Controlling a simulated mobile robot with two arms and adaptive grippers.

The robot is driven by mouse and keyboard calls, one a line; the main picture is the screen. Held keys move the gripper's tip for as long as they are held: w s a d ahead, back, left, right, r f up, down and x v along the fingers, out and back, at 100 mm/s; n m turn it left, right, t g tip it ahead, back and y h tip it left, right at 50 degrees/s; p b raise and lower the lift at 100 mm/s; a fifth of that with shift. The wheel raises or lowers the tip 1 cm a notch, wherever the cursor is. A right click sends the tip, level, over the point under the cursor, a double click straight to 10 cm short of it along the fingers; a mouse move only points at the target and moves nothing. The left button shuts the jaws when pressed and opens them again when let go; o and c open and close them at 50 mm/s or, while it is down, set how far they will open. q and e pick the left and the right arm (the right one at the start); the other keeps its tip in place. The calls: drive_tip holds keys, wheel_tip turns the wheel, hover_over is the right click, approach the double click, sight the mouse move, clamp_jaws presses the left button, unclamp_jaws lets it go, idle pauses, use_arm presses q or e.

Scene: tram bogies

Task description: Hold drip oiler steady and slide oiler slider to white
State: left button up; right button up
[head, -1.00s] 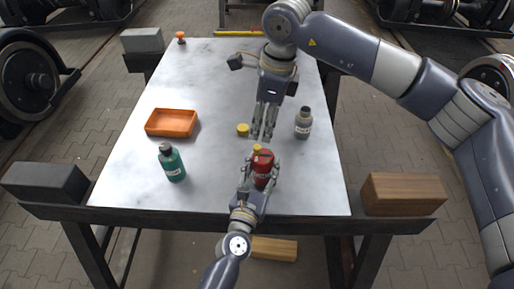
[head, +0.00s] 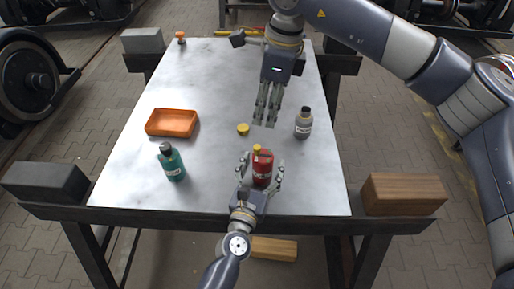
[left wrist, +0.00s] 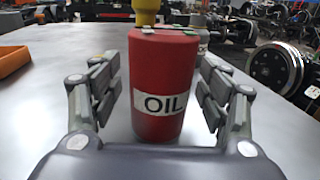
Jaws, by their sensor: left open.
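The drip oiler (head: 262,170) is a red cylinder with a yellow top, standing upright near the front edge of the table. In the left wrist view the oiler (left wrist: 160,85) shows its OIL label and coloured patches on its top; which part is the slider, and its position, I cannot tell. My left gripper (head: 261,167) is open, with its fingers on both sides of the oiler and gaps showing in the left wrist view (left wrist: 160,100). My right gripper (head: 265,124) hangs above the table behind the oiler, its fingers slightly apart and nothing between them.
A grey bottle (head: 303,124) stands right of my right gripper. A yellow cap (head: 243,129) lies left of it. A teal bottle (head: 171,163) and an orange tray (head: 172,135) are on the left.

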use_arm(q)
drive_tip(key=v, duration=1.2)
drive_tip(key=shift+s+f, duration=0.1)
